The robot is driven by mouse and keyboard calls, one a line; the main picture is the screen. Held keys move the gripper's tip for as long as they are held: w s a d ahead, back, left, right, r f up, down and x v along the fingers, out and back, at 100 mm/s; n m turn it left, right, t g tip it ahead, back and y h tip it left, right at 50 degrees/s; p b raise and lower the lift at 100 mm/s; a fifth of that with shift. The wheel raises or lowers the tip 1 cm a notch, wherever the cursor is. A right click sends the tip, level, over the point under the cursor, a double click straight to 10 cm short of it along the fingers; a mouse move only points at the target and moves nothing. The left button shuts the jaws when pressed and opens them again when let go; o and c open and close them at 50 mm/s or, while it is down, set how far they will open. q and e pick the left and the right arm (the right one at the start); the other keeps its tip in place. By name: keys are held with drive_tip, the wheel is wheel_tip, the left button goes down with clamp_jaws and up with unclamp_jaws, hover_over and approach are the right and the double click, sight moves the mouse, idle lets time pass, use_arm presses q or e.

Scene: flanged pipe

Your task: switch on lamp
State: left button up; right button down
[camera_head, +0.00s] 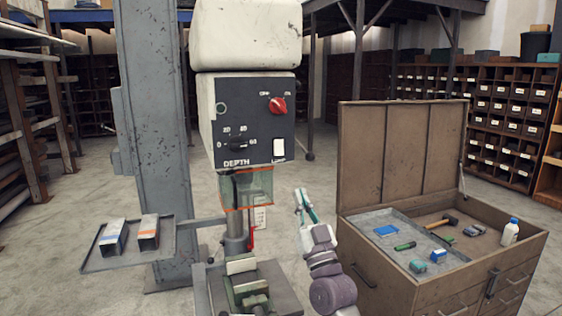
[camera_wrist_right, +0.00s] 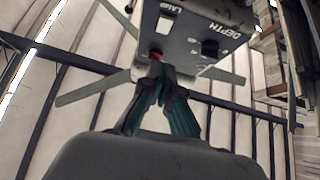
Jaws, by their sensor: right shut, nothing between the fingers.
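The drill press has a dark control panel (camera_head: 262,110) on the front of its head. A white rocker switch (camera_head: 279,149) sits at the panel's lower right; its label is too small to read here. In the right wrist view the panel (camera_wrist_right: 190,42) appears tilted, with LAMP and DEPTH lettering. My right gripper (camera_head: 302,196) is below and right of the panel, pointing up, with its fingers together and empty. Its fingertips (camera_wrist_right: 158,66) show just under the panel in the wrist view; contact cannot be told. My left gripper is not in view.
A red rotary knob (camera_head: 278,105) and a black depth dial (camera_head: 238,146) share the panel. An orange-edged clear guard (camera_head: 247,188) hangs below. An open tool chest (camera_head: 402,150) stands at right, and a side tray (camera_head: 100,262) with two boxes at left.

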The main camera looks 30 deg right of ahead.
drive_tip(key=p, duration=0.4)
approach(279, 149)
wheel_tip(279, 149, up, 4)
drive_tip(key=w, duration=0.1)
drive_tip(key=w+d, duration=0.1)
drive_tip(key=w, duration=0.1)
drive_tip(key=shift+w+p, duration=0.25)
drive_tip(key=shift+p, duration=0.05)
drive_tip(key=shift+w+d+f, duration=0.2)
drive_tip(key=shift+w, duration=0.4)
